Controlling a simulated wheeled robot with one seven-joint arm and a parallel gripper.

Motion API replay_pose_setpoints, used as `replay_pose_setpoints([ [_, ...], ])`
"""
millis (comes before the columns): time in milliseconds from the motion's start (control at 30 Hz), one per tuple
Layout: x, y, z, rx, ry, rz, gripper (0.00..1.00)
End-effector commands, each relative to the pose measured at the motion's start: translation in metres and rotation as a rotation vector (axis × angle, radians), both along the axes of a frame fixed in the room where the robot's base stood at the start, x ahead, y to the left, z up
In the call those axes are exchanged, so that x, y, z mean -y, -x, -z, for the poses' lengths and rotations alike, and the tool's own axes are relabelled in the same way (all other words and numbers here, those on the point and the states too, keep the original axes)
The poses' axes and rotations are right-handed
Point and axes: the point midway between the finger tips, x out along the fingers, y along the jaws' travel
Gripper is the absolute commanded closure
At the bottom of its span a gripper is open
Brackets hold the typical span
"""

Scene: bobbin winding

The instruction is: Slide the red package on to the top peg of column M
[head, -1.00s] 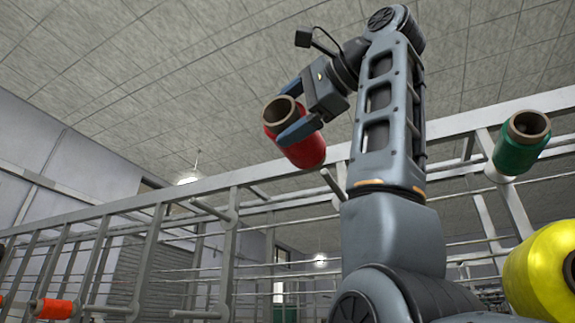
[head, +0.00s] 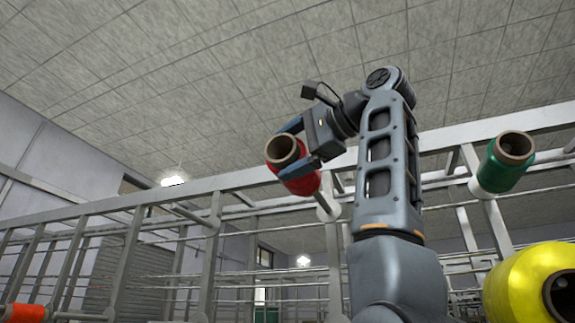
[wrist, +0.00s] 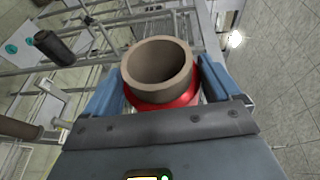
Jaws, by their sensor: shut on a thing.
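The red package (head: 301,183) has a brown hollow tube core, and its open end faces me. My gripper (head: 290,147) is shut on it, with one blue finger on each side. The wrist view also shows the red package (wrist: 165,99) between the fingers, its tube mouth toward the camera. A bare grey peg (head: 326,206) sticks out from the rack just below and right of the package's far end. They look close or overlapping in the head view. I cannot tell whether the peg tip is inside the tube. No column letter is readable.
A green package (head: 503,165) sits high on the rack at the right, with a large yellow package (head: 535,285) below it. An orange package (head: 25,314) is at the lower left. The grey rack rails (head: 180,205) run across behind my arm.

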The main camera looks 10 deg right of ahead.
Motion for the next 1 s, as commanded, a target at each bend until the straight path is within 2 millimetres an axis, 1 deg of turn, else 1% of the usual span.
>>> replay_pose_setpoints([
  [600, 0.023, -0.032, -0.002, 0.000, 0.000, 0.000, 0.48],
  [767, 0.026, -0.035, -0.001, 0.001, -0.001, 0.001, 0.48],
  [1000, 0.027, -0.036, 0.000, 0.002, 0.000, 0.001, 0.48],
])
